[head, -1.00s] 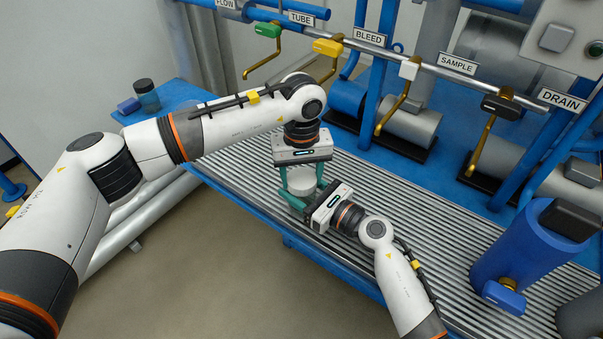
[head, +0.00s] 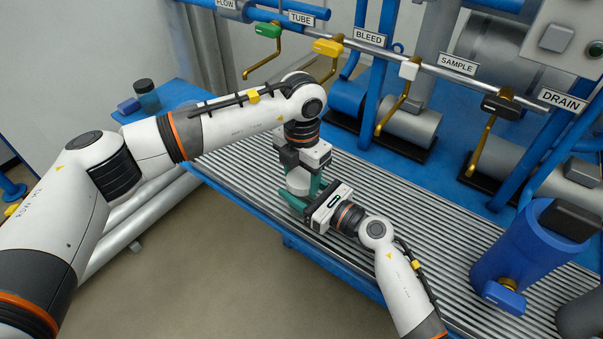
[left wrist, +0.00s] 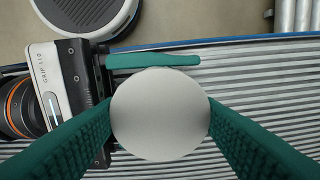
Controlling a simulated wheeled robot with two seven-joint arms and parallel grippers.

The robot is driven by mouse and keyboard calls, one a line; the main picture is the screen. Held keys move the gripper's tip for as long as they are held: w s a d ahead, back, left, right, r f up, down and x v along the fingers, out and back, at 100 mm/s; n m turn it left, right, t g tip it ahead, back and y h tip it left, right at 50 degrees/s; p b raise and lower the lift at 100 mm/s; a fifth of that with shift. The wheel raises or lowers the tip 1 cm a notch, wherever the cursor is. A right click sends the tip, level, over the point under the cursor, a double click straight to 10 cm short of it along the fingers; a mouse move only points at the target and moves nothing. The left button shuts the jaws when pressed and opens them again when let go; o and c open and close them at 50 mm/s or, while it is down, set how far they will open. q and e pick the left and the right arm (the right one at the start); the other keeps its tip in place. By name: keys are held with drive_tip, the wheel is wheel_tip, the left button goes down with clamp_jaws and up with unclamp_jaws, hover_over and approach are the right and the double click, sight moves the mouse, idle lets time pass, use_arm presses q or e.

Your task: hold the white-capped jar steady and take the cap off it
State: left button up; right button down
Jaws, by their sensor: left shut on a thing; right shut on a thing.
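The jar's white cap (left wrist: 160,113) fills the middle of the left wrist view, seen from above as a round pale disc. The jar (head: 299,180) stands at the near edge of the ribbed bench and is mostly hidden by my grippers. My left gripper (head: 301,174) points down from above, its green fingers shut on opposite sides of the cap. My right gripper (head: 297,194) reaches in from the front right, lower down, shut on the jar's body. One of its green fingers also shows beyond the cap in the left wrist view (left wrist: 152,61). The jar's lower body is hidden.
The ribbed metal bench (head: 400,240) is clear to the right, up to a blue cylinder (head: 525,245). Labelled valves with brass handles (head: 392,115) hang along the pipe behind. A dark-capped jar (head: 146,95) and a small blue block (head: 128,105) stand at the far left.

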sight(301, 178)
use_arm(q)
drive_tip(key=n, duration=0.4)
drive_tip(key=shift+n, duration=0.4)
drive_tip(key=n, duration=0.5)
drive_tip(key=shift+r, duration=0.1)
drive_tip(key=shift+r, duration=1.1)
drive_tip(key=shift+r, duration=2)
use_arm(e)
drive_tip(key=shift+c, duration=1.9)
unclamp_jaws()
